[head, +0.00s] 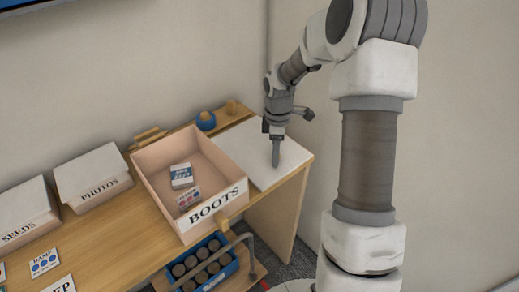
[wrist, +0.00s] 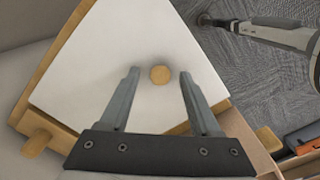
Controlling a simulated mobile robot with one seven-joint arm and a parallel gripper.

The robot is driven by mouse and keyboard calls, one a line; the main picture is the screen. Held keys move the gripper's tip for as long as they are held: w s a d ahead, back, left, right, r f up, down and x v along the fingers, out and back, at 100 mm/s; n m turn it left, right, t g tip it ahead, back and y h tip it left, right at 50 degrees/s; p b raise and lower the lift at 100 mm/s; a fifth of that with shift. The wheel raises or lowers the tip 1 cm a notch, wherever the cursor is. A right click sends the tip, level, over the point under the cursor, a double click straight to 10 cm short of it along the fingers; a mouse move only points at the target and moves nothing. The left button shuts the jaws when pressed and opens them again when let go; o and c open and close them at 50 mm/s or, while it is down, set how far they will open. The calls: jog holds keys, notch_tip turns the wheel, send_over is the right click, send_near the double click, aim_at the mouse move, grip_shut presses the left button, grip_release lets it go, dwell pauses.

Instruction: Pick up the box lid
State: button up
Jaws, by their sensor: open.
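The box lid is a flat white panel (head: 295,153) lying on the right end of the wooden table, beside the open box labelled BOOTS (head: 152,160). In the wrist view the lid (wrist: 100,65) has a round wooden knob (wrist: 160,75) near its middle. My gripper (head: 276,164) points down over the lid. In the wrist view my gripper (wrist: 160,73) is open, with one finger on each side of the knob and gaps between. I cannot tell how far the fingertips are above the lid. The knob is hidden in the head view.
The BOOTS box holds small cartons (head: 181,176). Closed boxes labelled PHOTOS (head: 92,176) and SEEDS (head: 25,208) stand left. A blue crate of round dark items (head: 203,266) sits low in front. A blue round object (head: 206,121) is behind, near the wall.

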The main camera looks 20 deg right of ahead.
grip_shut()
jog(key=shift+r, duration=0.15)
dwell(0.4)
